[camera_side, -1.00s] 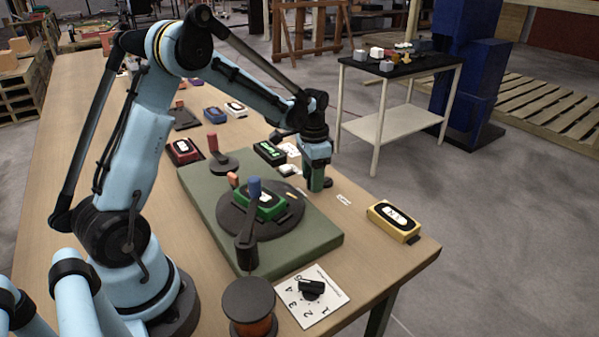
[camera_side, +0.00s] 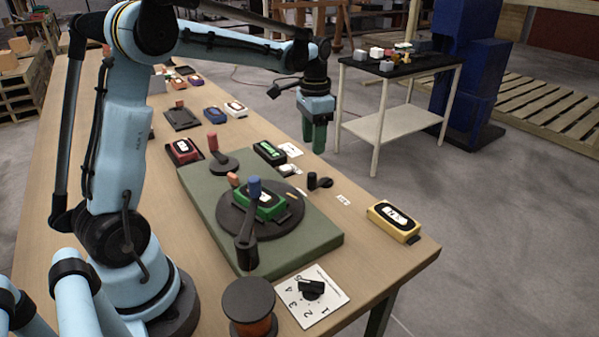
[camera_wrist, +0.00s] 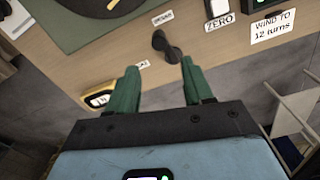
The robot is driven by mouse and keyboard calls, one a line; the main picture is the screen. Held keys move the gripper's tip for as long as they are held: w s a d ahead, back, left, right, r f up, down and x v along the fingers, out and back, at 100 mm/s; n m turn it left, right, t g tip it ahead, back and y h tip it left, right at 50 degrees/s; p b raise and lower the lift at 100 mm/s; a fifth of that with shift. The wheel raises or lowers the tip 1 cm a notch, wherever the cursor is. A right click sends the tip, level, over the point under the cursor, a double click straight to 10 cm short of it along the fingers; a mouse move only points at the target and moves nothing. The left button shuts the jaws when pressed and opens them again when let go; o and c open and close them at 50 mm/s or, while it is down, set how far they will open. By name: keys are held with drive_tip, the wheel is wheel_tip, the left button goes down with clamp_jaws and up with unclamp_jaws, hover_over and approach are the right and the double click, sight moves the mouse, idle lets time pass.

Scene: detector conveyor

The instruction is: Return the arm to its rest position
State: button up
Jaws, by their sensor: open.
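My gripper (camera_side: 314,135) is raised above the bench (camera_side: 385,276) near its right edge, with nothing between its fingers. In the wrist view its two green fingers (camera_wrist: 158,88) are spread apart. Below and beyond them a small black crank or knob (camera_wrist: 167,46) stands on the bench; it also shows in the side view (camera_side: 319,182), clear of the gripper. A green device (camera_side: 262,203) sits on the dark round turntable (camera_side: 232,220) on the green mat (camera_side: 315,243).
A yellow device (camera_side: 395,222) lies near the bench's right corner. A numbered dial plate (camera_side: 325,306) and a copper spool (camera_side: 250,310) are at the front. Several devices line the back left. A black-topped cart (camera_side: 420,70) stands beyond the bench, across open floor.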

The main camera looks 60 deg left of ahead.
drive_tip(key=shift+r, duration=0.65)
drive_tip(key=s+d+n+t, duration=0.2)
drive_tip(key=s+d+t, duration=0.5)
drive_tip(key=s+d, duration=0.6)
drive_tip(key=shift+s+f+n, duration=0.25)
drive_tip(key=shift+s+n, duration=0.05)
drive_tip(key=shift+s, duration=0.15)
idle(0.9)
